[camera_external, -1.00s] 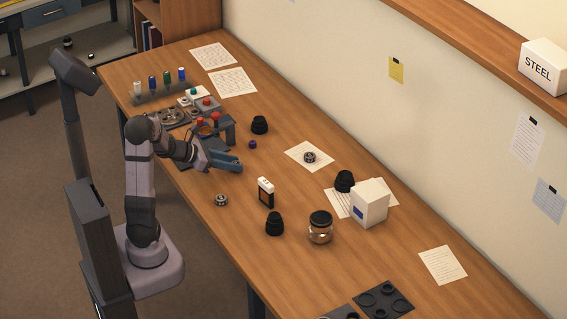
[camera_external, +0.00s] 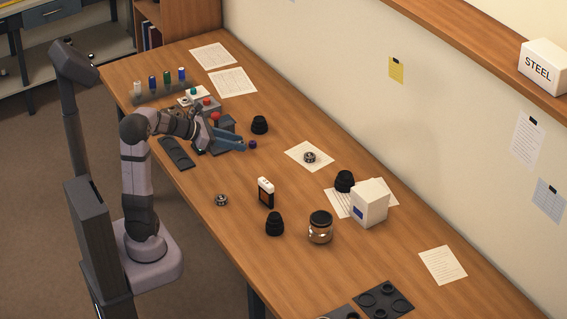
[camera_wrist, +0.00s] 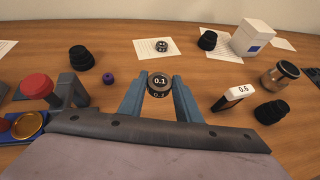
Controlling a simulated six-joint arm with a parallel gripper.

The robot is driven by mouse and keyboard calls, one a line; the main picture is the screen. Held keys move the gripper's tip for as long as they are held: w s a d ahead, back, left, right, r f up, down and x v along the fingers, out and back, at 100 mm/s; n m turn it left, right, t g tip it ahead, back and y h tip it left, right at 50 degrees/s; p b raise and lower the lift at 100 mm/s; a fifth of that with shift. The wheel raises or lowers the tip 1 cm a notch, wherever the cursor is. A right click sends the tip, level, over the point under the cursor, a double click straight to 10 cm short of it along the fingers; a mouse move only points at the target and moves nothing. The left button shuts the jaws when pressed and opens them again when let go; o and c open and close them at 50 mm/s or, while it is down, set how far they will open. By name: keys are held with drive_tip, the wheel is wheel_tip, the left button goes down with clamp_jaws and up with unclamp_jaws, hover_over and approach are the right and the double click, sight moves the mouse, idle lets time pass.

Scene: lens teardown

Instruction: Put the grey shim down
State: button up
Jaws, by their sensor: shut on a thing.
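My gripper (camera_external: 238,146) is over the left part of the bench in the outside view, near the grey fixture with the red knob. In the wrist view my gripper (camera_wrist: 158,88) has its two blue-grey fingers closed on either side of a dark grey round piece marked 0.1, the grey shim (camera_wrist: 159,82). The shim sits between the fingertips. It cannot be made out in the outside view. How high it is above the bench is hard to tell.
A small purple ring (camera_external: 252,144) and a black lens part (camera_external: 260,125) stand close by. A red knob (camera_wrist: 37,86) and a brass dish (camera_wrist: 28,125) are left in the wrist view. A white-topped block (camera_external: 266,192) and a jar (camera_external: 320,228) stand right. Bare wood lies between.

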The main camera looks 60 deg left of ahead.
drive_tip(key=w+d+m+g+h+p, duration=0.1)
drive_tip(key=w+d, duration=0.2)
drive_tip(key=d, duration=0.3)
drive_tip(key=w+d+m+h+p, duration=0.1)
drive_tip(key=w+d+m+h, duration=0.15)
drive_tip(key=d, duration=0.45)
drive_tip(key=n+t+y, duration=0.1)
drive_tip(key=n+y, duration=0.4)
drive_tip(key=y, duration=0.1)
hover_over(272, 169)
drive_tip(key=shift+h, duration=0.25)
drive_tip(key=shift+f+b, duration=1.8)
drive_tip(key=shift+f, duration=3.1)
drive_tip(key=shift+f+b, duration=0.2)
drive_tip(key=shift+b, duration=0.1)
drive_tip(key=o, duration=1.1)
drive_tip(key=shift+c, duration=0.2)
drive_tip(key=shift+r, duration=0.15)
